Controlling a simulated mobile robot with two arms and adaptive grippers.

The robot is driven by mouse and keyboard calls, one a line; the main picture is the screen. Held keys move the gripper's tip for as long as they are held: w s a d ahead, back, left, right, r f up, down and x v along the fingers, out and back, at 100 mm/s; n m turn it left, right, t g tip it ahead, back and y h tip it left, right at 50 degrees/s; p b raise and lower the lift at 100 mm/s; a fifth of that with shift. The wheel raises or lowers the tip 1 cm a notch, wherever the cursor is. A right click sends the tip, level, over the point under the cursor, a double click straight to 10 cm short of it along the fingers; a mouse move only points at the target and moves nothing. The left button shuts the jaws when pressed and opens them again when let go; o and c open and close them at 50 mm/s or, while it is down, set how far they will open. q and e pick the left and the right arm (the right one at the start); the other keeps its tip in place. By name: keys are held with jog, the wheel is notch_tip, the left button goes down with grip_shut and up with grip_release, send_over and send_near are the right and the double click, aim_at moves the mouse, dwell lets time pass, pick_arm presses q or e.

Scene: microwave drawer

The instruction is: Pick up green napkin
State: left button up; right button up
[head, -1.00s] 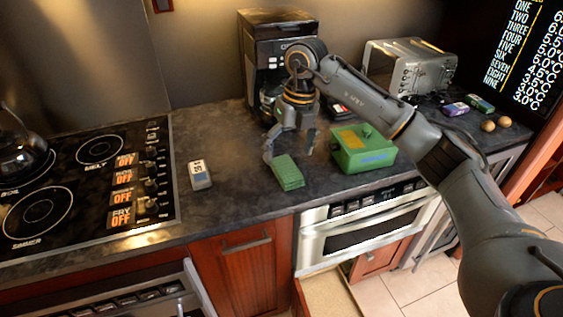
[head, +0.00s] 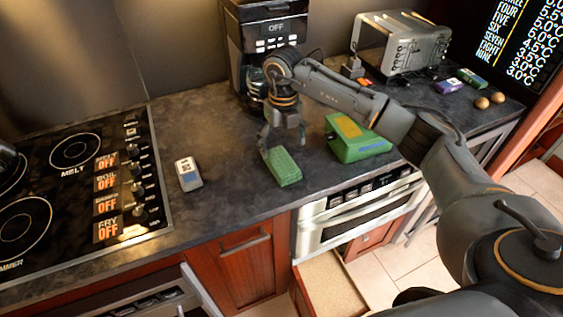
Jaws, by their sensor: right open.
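The green napkin (head: 283,167) is a small folded block lying on the dark countertop, near the front edge. My right gripper (head: 282,146) is above and just behind it, pointing down, with its fingers apart. One finger is at the napkin's left back side; I cannot tell whether it touches. My left gripper is not in view.
A green box (head: 352,142) stands right of the napkin. A coffee maker (head: 262,45) is behind my gripper, and a toaster oven (head: 402,43) is at the back right. A white device (head: 188,174) lies left, beside the stove (head: 80,185). An open drawer (head: 330,283) is below.

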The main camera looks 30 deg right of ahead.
aim_at(282, 161)
jog(key=shift+a+f+p, duration=0.15)
jog(key=shift+f+p, duration=0.6)
jog(key=shift+f, duration=0.15)
notch_tip(282, 161, down, 3)
jog(key=shift+r+p, duration=0.2)
jog(key=shift+p, duration=0.2)
jog(key=shift+f, duration=0.4)
jog(key=shift+c, duration=0.2)
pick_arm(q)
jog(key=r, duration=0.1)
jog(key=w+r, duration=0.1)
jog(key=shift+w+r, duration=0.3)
pick_arm(e)
jog(key=c, duration=1.1)
